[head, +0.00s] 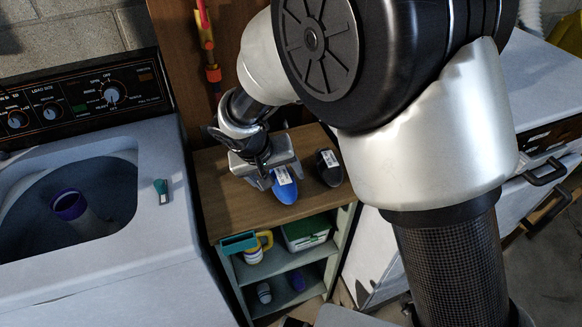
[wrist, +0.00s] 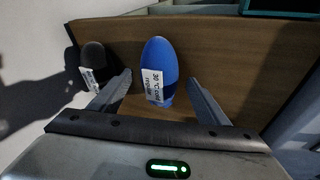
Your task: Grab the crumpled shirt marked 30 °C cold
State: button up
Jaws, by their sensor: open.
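The crumpled shirt shows as a smooth blue rounded bundle (head: 288,192) on the wooden top of a small cabinet. In the wrist view the blue bundle (wrist: 160,60) bears a white tag (wrist: 153,86) reading "30 °C cold"; the smaller line below is hard to read. My gripper (head: 266,178) is low over the cabinet top, close to the bundle. In the wrist view my open gripper (wrist: 159,80) has one finger on each side of the bundle, with visible gaps. I cannot tell whether any finger touches it.
A black tagged bundle (head: 328,168) lies right of the blue one, and outside the left finger in the wrist view (wrist: 93,65). Shelves below hold a yellow-and-white mug (head: 256,248) and a green-and-white box (head: 306,231). A washer (head: 160,215) with an open tub stands left.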

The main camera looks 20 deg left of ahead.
jog(key=shift+w+f, duration=0.15)
jog(key=shift+f, duration=0.3)
jog(key=c, duration=1.2)
